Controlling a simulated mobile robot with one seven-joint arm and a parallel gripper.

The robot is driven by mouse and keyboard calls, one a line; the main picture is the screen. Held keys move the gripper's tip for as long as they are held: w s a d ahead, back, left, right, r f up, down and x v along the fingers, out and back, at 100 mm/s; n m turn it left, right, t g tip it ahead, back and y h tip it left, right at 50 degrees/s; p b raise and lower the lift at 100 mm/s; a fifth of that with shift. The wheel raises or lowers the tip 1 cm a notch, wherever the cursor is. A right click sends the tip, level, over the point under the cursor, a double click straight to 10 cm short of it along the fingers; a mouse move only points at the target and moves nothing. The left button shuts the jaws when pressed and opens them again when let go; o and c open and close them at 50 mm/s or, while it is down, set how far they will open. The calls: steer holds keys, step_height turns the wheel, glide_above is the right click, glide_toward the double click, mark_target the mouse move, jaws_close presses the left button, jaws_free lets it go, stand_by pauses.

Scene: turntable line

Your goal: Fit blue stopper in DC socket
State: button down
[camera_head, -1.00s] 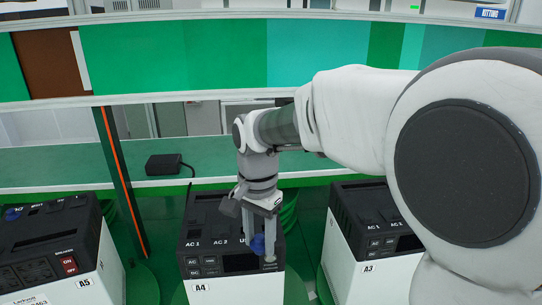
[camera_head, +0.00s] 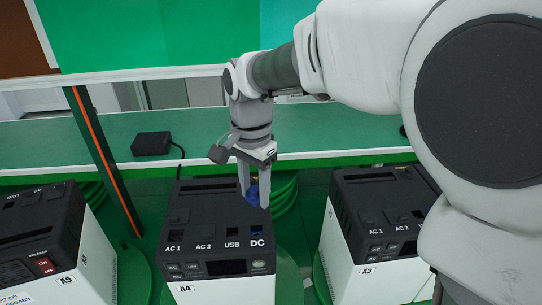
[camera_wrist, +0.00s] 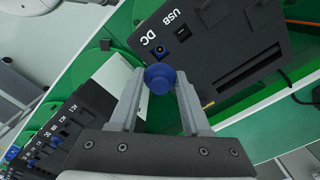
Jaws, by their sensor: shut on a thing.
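The blue stopper (camera_head: 252,192) is held between the fingertips of my gripper (camera_head: 254,198), above the back right part of unit A4's black top. In the wrist view the round blue head of the stopper (camera_wrist: 159,80) sits between the two fingers. The DC socket (camera_head: 256,233) is on the top of unit A4 (camera_head: 225,290), right of the USB port. It also shows in the wrist view as a small opening with a blue rim (camera_wrist: 160,51), just beyond the stopper. The stopper is apart from the socket, and its lower end is hidden.
Unit A5 (camera_head: 75,290) stands at the left and unit A3 (camera_head: 385,287) at the right, with gaps beside A4. A black box with a cable (camera_head: 151,144) lies on the green bench (camera_head: 90,140) behind. An orange-striped post (camera_head: 104,165) stands between A5 and A4.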

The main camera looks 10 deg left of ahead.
mark_target(256, 221)
steer(key=shift+s+f, duration=0.1)
steer(key=shift+f, duration=0.7)
steer(key=shift+f+b, duration=2.25)
steer(key=shift+f, duration=0.75)
steer(key=shift+f+b, duration=0.5)
steer(key=shift+f, duration=0.25)
steer(key=shift+c, duration=1.4)
jaws_free()
